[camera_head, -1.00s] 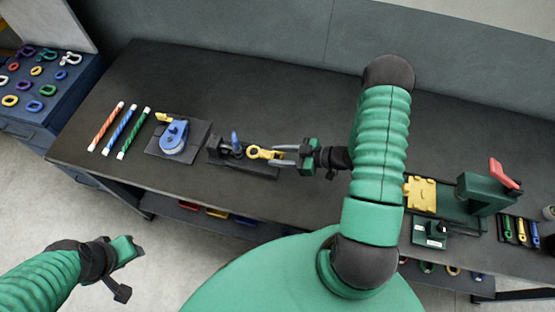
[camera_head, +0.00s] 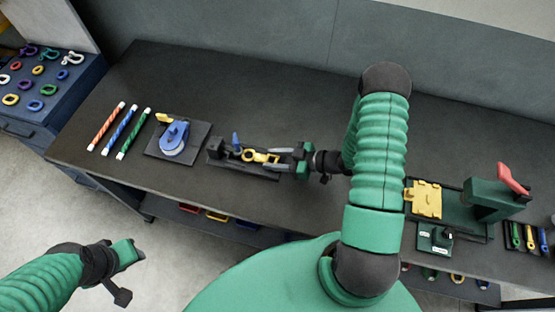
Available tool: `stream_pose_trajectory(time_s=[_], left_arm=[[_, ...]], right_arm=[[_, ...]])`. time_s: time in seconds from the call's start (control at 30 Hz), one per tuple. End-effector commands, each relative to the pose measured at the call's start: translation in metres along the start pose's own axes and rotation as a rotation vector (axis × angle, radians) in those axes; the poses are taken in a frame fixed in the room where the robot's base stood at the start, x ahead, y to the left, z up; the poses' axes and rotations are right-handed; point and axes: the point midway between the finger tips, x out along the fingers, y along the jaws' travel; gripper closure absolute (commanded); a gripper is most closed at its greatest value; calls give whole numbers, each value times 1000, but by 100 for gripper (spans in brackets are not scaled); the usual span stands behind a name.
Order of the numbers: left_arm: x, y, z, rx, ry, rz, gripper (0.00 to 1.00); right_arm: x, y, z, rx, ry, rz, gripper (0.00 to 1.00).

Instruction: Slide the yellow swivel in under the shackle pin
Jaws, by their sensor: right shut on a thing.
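The yellow swivel (camera_head: 249,155) lies in line with the black fixture (camera_head: 216,155) in the middle of the bench. My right gripper (camera_head: 279,158) is shut on the swivel's right end, its grey fingers coming in from the right. The blue shackle pin (camera_head: 236,138) stands upright at the fixture, just left of the swivel. The swivel's left end is close to the pin's foot; whether it is under the pin is too small to tell. My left gripper (camera_head: 132,254) hangs over the floor at the lower left, away from the bench; its finger opening is not clear.
A blue pulley block (camera_head: 174,138) on a dark plate and several striped rods (camera_head: 120,130) lie left of the fixture. A green press with a red lever (camera_head: 513,180) and a yellow plate (camera_head: 424,199) stand to the right. The bench behind the fixture is clear.

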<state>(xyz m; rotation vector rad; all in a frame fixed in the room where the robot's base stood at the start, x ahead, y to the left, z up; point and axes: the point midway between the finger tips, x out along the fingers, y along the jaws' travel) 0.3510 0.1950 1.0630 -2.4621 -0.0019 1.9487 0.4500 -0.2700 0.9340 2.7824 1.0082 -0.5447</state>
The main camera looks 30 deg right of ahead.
Motion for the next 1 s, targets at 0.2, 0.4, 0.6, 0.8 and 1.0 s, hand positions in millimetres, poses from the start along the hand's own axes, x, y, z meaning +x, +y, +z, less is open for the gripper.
stream_pose_trajectory(time_s=[0.2,0.4,0.6,0.8,1.0], left_arm=[[1,0,0,0,0,0,64],[1,0,0,0,0,0,64],[1,0,0,0,0,0,64],[2,0,0,0,0,0,64],[2,0,0,0,0,0,64]], right_arm=[[11,-1,-2,0,-4,-3,100],[19,-1,-5,1,-6,-2,100],[28,-1,-8,2,-5,-2,100],[32,-2,-10,3,-6,-2,100],[33,-2,-10,3,-7,-2,100]])
